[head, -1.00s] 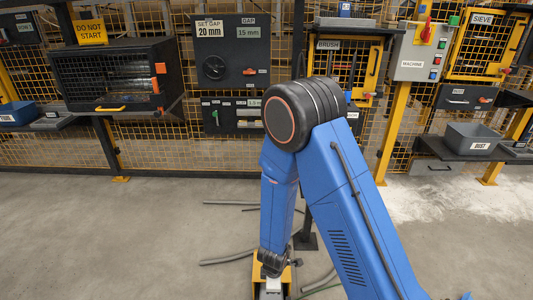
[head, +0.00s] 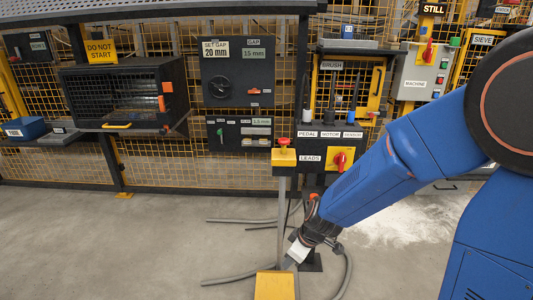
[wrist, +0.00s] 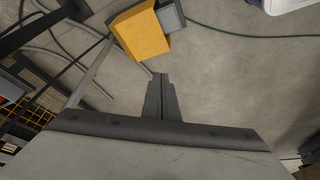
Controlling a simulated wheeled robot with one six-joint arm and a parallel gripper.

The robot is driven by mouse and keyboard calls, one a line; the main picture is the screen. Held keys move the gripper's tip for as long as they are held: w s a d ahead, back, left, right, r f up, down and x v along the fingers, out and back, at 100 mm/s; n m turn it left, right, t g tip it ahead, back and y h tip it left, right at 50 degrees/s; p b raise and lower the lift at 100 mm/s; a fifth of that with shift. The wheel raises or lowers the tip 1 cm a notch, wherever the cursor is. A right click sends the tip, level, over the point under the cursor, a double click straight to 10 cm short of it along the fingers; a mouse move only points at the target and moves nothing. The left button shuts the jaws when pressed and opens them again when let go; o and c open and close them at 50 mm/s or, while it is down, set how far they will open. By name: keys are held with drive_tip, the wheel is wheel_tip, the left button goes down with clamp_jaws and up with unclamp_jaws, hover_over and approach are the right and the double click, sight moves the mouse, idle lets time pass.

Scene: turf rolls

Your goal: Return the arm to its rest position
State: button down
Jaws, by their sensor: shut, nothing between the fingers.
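My blue arm reaches in from the right of the head view, its forearm slanting down and left to the wrist. My gripper (head: 288,264) is low near the middle of that view, close above the floor and near a yellow box (head: 275,286). In the wrist view my gripper (wrist: 160,77) shows two dark fingers together with nothing between them. The yellow box (wrist: 140,32) lies beyond the fingertips there, with a visible gap in the picture.
A thin post with a red button (head: 284,156) stands behind the gripper. Grey hoses (head: 240,277) lie on the floor. A black panel with a red switch (head: 340,160) is close behind my forearm. Open floor (head: 100,240) is at the left.

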drive_tip(key=s+d+r+m+t, duration=0.1)
drive_tip(key=s+d+r+m, duration=0.5)
drive_tip(key=d+r, duration=0.6)
drive_tip(key=s+d+r+m+h, duration=0.1)
drive_tip(key=s+d+r+m, duration=0.1)
drive_tip(key=s+d+r, duration=0.2)
drive_tip(key=s+d+r+m+t+h, duration=0.1)
drive_tip(key=s+d+r+m+h, duration=0.1)
drive_tip(key=s+d+r, duration=0.3)
drive_tip(key=s+m, duration=0.1)
drive_tip(key=s, duration=0.3)
drive_tip(key=shift+s+d+r, duration=0.15)
drive_tip(key=shift+s+d, duration=0.2)
drive_tip(key=shift+d, duration=0.05)
